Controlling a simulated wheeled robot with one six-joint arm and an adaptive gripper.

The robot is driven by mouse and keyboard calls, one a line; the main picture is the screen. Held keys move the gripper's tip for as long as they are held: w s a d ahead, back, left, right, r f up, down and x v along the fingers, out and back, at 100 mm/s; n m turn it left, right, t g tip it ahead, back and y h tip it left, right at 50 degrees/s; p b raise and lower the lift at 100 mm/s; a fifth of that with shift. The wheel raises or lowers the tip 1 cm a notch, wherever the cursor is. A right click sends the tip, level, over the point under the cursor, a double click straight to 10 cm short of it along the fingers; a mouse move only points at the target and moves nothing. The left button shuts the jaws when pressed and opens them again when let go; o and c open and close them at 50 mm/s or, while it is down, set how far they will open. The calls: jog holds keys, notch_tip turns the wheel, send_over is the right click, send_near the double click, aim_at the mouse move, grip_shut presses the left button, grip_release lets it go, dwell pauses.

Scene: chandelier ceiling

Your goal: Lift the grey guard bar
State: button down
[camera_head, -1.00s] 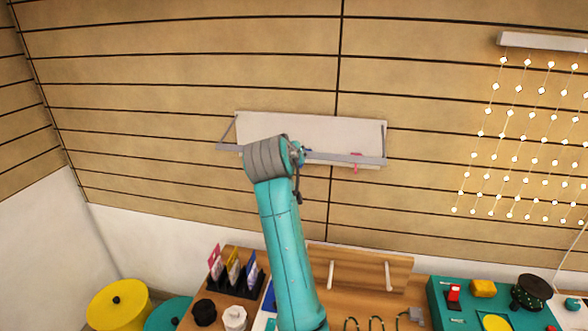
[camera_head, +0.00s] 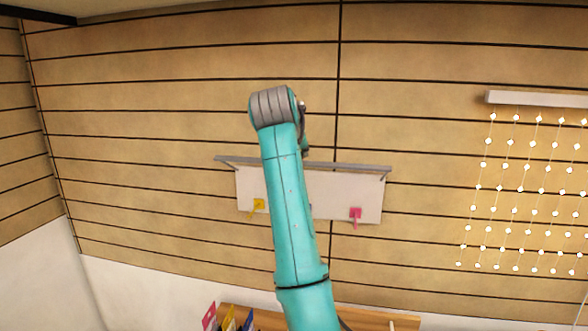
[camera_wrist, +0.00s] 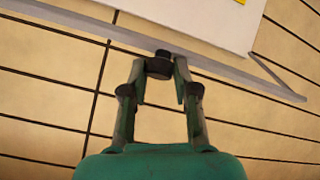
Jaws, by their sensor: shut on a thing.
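The grey guard bar (camera_head: 345,167) runs across the top of a white panel on the slatted wall in the head view, with short side arms at its ends. In the wrist view the guard bar (camera_wrist: 225,72) crosses the top of the picture with a dark knob on it. My gripper (camera_wrist: 160,66) has its fingers around this knob and is shut on it. In the head view my teal arm covers the middle of the bar and mostly hides my gripper.
The white panel (camera_head: 335,193) carries a yellow switch (camera_head: 258,204) and a pink switch (camera_head: 355,213). A string-light curtain (camera_head: 525,190) hangs at the right from a pale rail (camera_head: 535,99). The wall around the panel is clear.

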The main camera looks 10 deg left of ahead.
jog(key=shift+w+d+r+g, duration=0.2)
jog(key=shift+w+r+g, duration=0.2)
jog(key=shift+w+r, duration=0.1)
jog(key=shift+g, duration=0.8)
jog(key=shift+w+d+r, duration=0.1)
jog(key=shift+w+r, duration=0.5)
jog(key=shift+w, duration=0.25)
jog(key=shift+w+d+r, duration=0.1)
jog(key=shift+w+r, duration=0.5)
jog(key=shift+w, duration=0.25)
jog(key=shift+f, duration=0.15)
jog(key=c, duration=0.9)
grip_release()
jog(key=shift+w, duration=0.1)
jog(key=shift+a+r, duration=0.1)
jog(key=shift+r, duration=0.1)
jog(key=shift+a+r, duration=0.1)
jog(key=shift+r, duration=0.05)
